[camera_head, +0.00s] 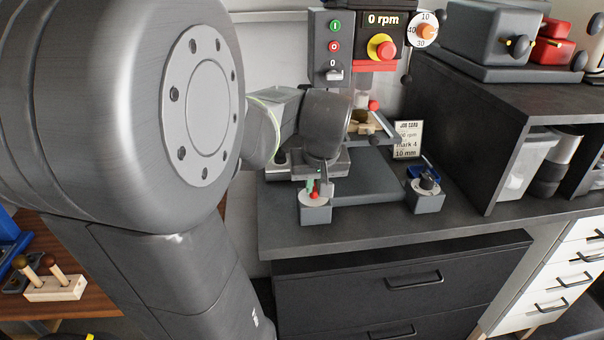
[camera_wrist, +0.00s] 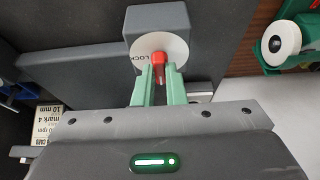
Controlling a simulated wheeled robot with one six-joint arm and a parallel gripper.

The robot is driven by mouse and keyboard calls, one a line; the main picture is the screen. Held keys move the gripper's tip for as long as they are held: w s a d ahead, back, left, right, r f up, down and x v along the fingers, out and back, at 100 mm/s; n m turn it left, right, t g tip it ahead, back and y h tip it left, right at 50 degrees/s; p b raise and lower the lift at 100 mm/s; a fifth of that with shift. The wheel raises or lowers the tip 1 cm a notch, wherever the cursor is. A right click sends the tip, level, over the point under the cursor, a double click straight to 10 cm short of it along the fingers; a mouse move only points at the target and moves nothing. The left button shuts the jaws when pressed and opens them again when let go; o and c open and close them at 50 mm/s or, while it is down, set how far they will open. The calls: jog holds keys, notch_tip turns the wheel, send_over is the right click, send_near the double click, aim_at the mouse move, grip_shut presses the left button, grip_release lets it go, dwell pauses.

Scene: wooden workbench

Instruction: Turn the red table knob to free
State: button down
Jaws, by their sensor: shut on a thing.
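The red table knob (camera_wrist: 158,60) sits on a white round dial with the letters "LOCK" partly readable at its left, on a grey block (camera_wrist: 150,20). In the wrist view my gripper (camera_wrist: 159,75) has its two green fingers closed on the knob from either side. In the head view the knob (camera_head: 314,195) is a small red spot on the dial atop the grey block, at the front of the drill press base. My gripper (camera_head: 313,186) reaches down to it there. The rest of the dial's lettering is hidden or too small to read.
The drill press has a display reading 0 rpm (camera_head: 384,19) and a red-yellow stop button (camera_head: 381,47). A dark shelf (camera_head: 500,95) rises at the right.

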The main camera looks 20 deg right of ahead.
jog(key=c, duration=1.5)
grip_release()
jog(key=v, duration=1.3)
jog(key=shift+s+r+p, duration=0.15)
jog(key=shift+r+p, duration=0.15)
jog(key=shift+r, duration=0.05)
jog(key=x, duration=1.4)
jog(key=shift+b, duration=0.35)
jog(key=shift+r, duration=0.1)
